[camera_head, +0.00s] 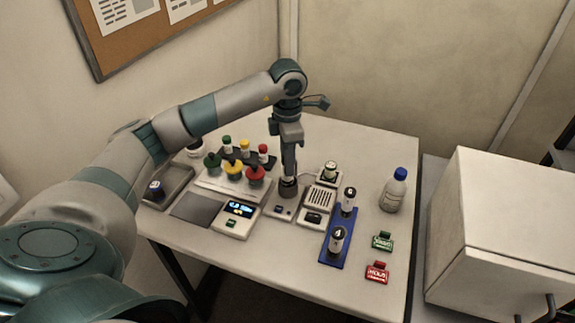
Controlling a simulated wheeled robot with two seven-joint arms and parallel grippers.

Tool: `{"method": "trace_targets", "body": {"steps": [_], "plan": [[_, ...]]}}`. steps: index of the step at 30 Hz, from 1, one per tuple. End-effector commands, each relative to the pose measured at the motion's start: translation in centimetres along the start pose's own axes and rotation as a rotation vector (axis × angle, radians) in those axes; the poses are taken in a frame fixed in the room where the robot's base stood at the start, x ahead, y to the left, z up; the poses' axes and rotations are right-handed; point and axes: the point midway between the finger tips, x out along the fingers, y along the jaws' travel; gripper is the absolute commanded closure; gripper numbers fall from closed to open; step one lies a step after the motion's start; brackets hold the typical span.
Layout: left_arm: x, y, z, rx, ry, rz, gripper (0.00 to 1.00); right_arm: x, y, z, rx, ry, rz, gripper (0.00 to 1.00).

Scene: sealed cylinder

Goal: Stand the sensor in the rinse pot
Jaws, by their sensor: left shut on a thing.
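My left gripper (289,168) points straight down over the middle of the table. It is shut on a dark cylindrical thing (288,188), mostly covered by the fingers, at a small grey device (281,209). I cannot tell whether this is the sensor, or whether it is touching the device. The rinse pot cannot be named for certain. My right gripper is not in view.
Left are a rack (212,183) with coloured caps, a tray (180,178) and a display unit (238,220). Right are a blue holder (335,257) with numbered cylinders, a blue-capped bottle (394,190), green (382,241) and red (377,272) tags.

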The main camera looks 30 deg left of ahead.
Motion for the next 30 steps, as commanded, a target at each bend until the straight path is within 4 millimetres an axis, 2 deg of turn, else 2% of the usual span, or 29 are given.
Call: {"method": "trace_targets", "body": {"steps": [1, 6, 19, 20, 22, 30], "plan": [[0.3, -0.1, -0.1, 0.000, 0.003, -0.004, 1.00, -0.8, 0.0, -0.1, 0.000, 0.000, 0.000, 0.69], [2.1, -0.1, 0.0, 0.001, 0.001, -0.002, 1.00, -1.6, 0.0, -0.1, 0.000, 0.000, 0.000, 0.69], [2.8, 0.0, 0.0, 0.001, 0.000, 0.000, 1.00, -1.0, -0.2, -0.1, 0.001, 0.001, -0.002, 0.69], [2.8, 0.0, 0.0, 0.001, 0.000, 0.000, 0.74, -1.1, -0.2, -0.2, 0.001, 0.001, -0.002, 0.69], [2.7, 0.0, 0.0, 0.001, 0.000, 0.000, 0.57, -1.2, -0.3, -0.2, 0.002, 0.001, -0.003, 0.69], [2.7, 0.0, 0.0, 0.001, 0.000, 0.000, 0.57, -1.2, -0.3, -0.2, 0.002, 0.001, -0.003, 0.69]]}}
